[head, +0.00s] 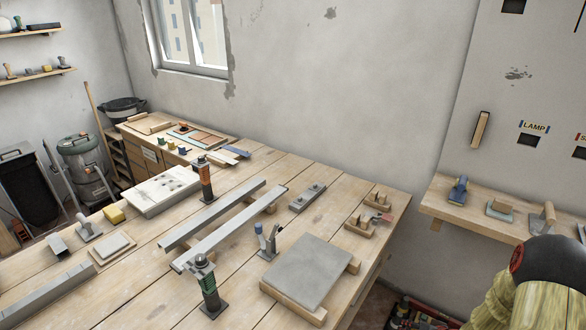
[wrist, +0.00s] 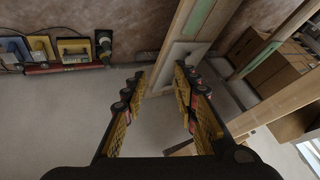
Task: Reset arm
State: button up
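My gripper (wrist: 162,84) shows in the wrist view with its two black and yellow fingers spread apart. Nothing is between the fingers, and bare grey floor shows in the gap. The gripper is not visible in the head view. In the wrist view, a wooden post or table leg (wrist: 186,38) stands just beyond the fingertips. I cannot tell its distance from them.
A wooden workbench (head: 240,297) holds two grey metal bars (head: 232,228), a grey slab (head: 308,270) and several tools. A wooden shelf (head: 437,206) is at right. In the wrist view, a red bar (wrist: 62,68) lies by boxes; grey floor (wrist: 45,120) is clear.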

jog(key=s+d+r+n+g+h, duration=0.1)
jog(key=s+d+r+g+h, duration=0.15)
jog(key=s+r, duration=0.45)
jog(key=s+d+r+g+h, duration=0.1)
jog(key=s+r+g+h, duration=0.2)
jog(key=r, duration=0.5)
jog(key=s+a+r+n+t+y, duration=0.1)
jog(key=s+a+r, duration=0.6)
jog(key=a+r, duration=0.5)
jog(key=s+a+r+n+t+y, duration=0.2)
jog(key=s+a+r, duration=0.5)
jog(key=a+r, duration=0.5)
notch_tip(320, 180, up, 3)
jog(key=shift+s+f, duration=0.1)
jog(key=shift+s, duration=0.1)
jog(key=shift+o, duration=0.6)
jog(key=shift+t+y, duration=0.25)
